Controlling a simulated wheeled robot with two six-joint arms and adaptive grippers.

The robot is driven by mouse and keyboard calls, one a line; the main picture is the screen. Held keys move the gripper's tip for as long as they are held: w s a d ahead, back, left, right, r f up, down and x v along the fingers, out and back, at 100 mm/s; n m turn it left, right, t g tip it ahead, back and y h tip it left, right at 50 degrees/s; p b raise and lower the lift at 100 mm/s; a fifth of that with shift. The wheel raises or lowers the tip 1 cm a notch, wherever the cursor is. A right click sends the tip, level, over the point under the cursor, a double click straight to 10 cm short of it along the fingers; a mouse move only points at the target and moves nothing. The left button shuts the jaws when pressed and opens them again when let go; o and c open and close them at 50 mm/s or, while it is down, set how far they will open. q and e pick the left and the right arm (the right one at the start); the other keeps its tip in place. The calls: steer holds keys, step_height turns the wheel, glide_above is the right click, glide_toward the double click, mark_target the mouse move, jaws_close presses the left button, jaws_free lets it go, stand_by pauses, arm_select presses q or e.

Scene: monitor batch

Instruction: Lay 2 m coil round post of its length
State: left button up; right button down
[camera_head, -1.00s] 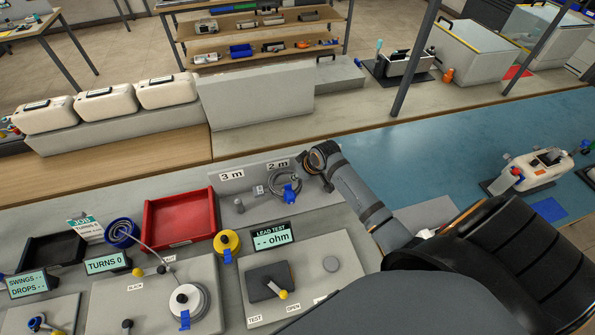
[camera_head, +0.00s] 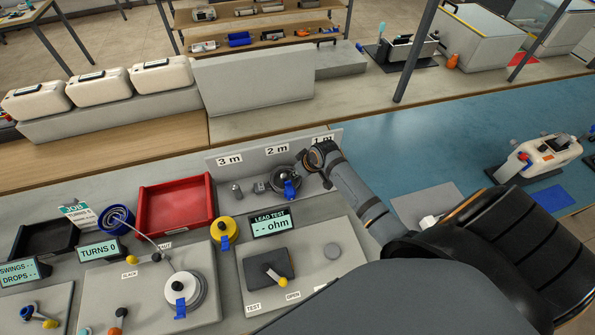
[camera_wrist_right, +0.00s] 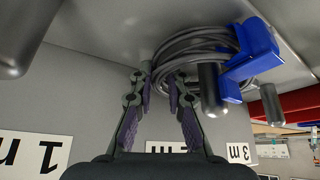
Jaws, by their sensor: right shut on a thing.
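The grey cable coil (camera_head: 281,178) with a blue clip (camera_head: 291,188) is at the rack under the 2 m label (camera_head: 277,149). In the right wrist view the coil (camera_wrist_right: 190,48) shows as loops beside the blue clip (camera_wrist_right: 250,55). My right gripper (camera_head: 306,172) reaches it from the right; its fingers (camera_wrist_right: 165,82) are shut on the coil's near edge. A dark post (camera_wrist_right: 208,88) overlaps the loops in the wrist view; I cannot tell whether the coil is fully round it. My left gripper is out of view.
The 3 m post (camera_head: 236,190) stands bare left of the coil. The 1 m label (camera_head: 322,139) is just behind my right wrist. A red tray (camera_head: 175,205), a yellow-topped spool (camera_head: 224,230) and the lead test display (camera_head: 271,224) sit nearby.

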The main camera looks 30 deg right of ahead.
steer(key=shift+f, duration=0.2)
steer(key=c, duration=1.3)
jaws_free()
steer(key=shift+o, duration=0.2)
steer(key=v, duration=1.2)
